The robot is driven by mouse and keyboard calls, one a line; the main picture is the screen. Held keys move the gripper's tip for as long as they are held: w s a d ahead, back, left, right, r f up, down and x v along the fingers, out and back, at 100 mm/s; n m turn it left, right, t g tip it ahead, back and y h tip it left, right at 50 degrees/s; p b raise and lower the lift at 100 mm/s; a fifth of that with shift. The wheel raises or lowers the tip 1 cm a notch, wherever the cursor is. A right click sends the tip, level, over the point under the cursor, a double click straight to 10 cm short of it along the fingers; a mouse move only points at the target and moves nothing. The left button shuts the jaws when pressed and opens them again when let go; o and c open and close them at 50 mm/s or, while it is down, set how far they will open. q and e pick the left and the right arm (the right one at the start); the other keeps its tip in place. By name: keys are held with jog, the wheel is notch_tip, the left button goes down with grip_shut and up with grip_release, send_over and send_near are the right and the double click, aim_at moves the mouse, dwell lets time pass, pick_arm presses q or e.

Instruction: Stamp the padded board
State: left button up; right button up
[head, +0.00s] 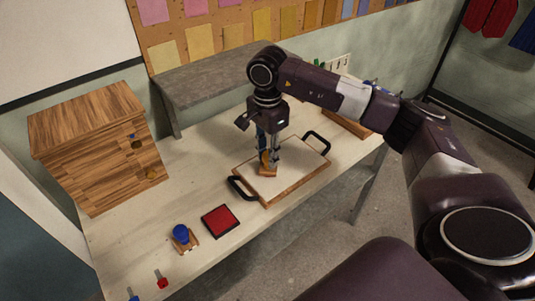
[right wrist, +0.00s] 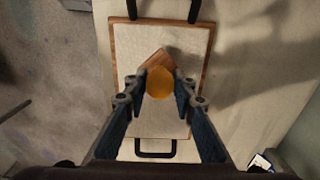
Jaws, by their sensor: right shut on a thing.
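The padded board (head: 303,168) has a pale top, a wooden edge and a black handle at each end. It lies on the table and shows in the right wrist view (right wrist: 128,48). My right gripper (head: 268,156) points down over the board's middle. It is shut on a stamp (head: 267,171) with a wooden base and an orange knob (right wrist: 160,83). The base is at the board's surface; I cannot tell whether it touches. No mark shows on the visible pad; the part under the stamp is hidden. My left gripper is not in view.
A red ink pad (head: 220,221) and a blue-knobbed stamp (head: 182,235) sit left of the board. Small red (head: 161,281) and blue items lie at the near edge. A wooden cabinet (head: 100,145) and a grey raised shelf (head: 210,78) stand behind.

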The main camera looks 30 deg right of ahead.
jog(key=shift+f, duration=0.25)
dwell(0.3)
jog(key=shift+f+b, duration=0.3)
jog(key=shift+b, duration=0.25)
dwell(1.2)
jog(key=shift+r+p, duration=2)
jog(key=shift+r, duration=1.55)
